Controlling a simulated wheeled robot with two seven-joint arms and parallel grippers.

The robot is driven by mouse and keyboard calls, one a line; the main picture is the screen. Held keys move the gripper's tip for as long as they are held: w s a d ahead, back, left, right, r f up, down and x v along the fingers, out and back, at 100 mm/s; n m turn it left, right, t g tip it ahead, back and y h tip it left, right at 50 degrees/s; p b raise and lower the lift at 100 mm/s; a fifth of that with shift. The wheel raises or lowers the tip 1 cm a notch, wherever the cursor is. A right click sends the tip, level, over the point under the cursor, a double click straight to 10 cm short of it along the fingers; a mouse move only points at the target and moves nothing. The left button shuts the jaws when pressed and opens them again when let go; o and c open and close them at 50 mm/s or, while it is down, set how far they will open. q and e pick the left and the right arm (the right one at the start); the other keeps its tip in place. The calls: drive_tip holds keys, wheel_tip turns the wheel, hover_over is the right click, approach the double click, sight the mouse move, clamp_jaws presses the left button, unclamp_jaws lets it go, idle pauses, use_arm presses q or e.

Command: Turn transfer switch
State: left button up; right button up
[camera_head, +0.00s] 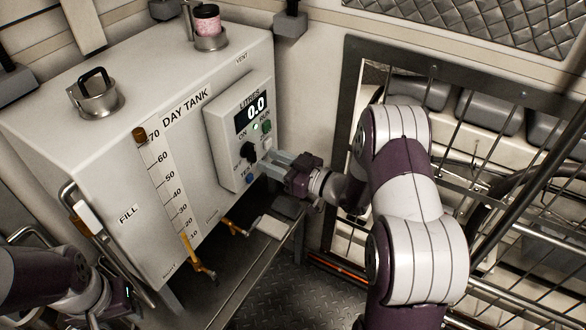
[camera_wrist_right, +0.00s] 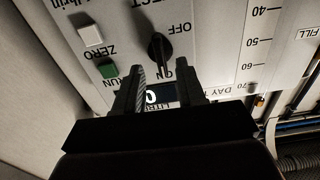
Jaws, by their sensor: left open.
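The transfer switch (camera_head: 248,152) is a black knob on the grey control panel (camera_head: 226,143) of the day tank. In the right wrist view the knob (camera_wrist_right: 158,48) has OFF to its right, ON below it and a partly cut-off TEST label above. Its handle lies roughly vertical there; I cannot tell which end is the pointer. My right gripper (camera_head: 271,163) is at the panel's lower right. In the wrist view its open fingers (camera_wrist_right: 162,76) point at the knob, with no visible contact. My left gripper (camera_head: 123,294) is open and empty at the lower left, away from the switch.
A lit display (camera_head: 254,109) reads 0.0. Green (camera_wrist_right: 108,70) and white (camera_wrist_right: 91,35) buttons sit beside the knob. A barred metal frame (camera_head: 345,130) stands to the right.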

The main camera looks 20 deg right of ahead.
drive_tip(key=v, duration=0.9)
drive_tip(key=s+d+f+m+g+h+p, duration=0.35)
drive_tip(key=d+f+m+g+h, duration=0.3)
drive_tip(key=d+f+h, duration=0.35)
drive_tip(key=s+a+r+m+g+h+p, duration=0.1)
drive_tip(key=s+a+r+m+g+p, duration=0.1)
drive_tip(key=s+a+r+g+p, duration=0.8)
drive_tip(key=s+a+r+n+t+b, duration=0.1)
drive_tip(key=s+a+r+t+b, duration=0.1)
drive_tip(key=a+r, duration=0.4)
wheel_tip(320, 180, up, 2)
drive_tip(key=shift+s+r+t+b, duration=0.2)
drive_tip(key=shift+t+b, duration=0.1)
drive_tip(key=shift+t, duration=0.55)
